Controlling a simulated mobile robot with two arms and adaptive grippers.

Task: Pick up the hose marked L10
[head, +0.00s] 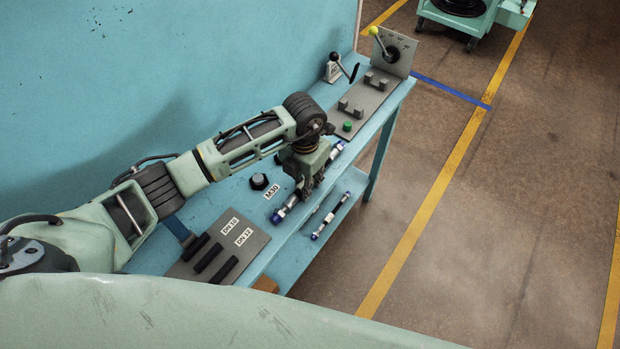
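A dark hose with silver and blue end fittings (289,207) lies along the front edge of the light blue bench (226,195). My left gripper (306,193) points down over the middle of this hose and hides that part. I cannot tell whether its fingers are closed on the hose. A second, thinner dark hose with blue ends (329,218) lies on the lower shelf, below and to the right of the gripper. No L10 mark is readable on either hose. My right gripper is out of view.
A grey plate with black bars and labels DN 10 and DN 12 (218,249) lies on the near end. A black knob (259,181) and an M30 label (272,191) sit left of the gripper. A grey fixture with a lever (395,52) stands at the far end.

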